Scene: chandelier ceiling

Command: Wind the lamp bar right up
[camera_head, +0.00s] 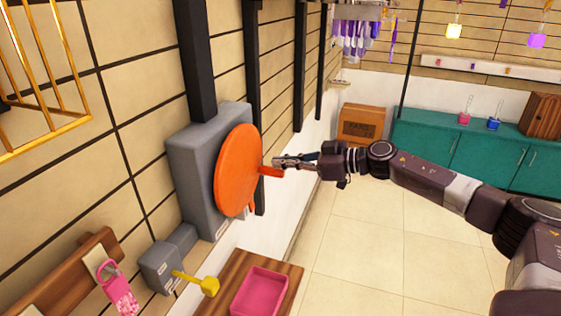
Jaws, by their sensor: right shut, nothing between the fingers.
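An orange disc (238,168) is mounted on a grey box (192,165) on the left wall. Short orange handles stick out from it, one (270,171) on its right side pointing at my right gripper. My right gripper (277,163) comes in from the right and is shut, with its fingertips at this handle. I cannot tell if they touch it. A bar (357,14) at the top, hung with several purple and white pieces, may be the lamp bar. My left gripper is not in view.
A smaller grey box (166,262) with a yellow lever (208,286) is on the wall below. A pink tray (258,293) sits on a wooden table (222,288). Teal cabinets (480,152) and an orange-brown box (361,123) stand at the back. The tiled floor is clear.

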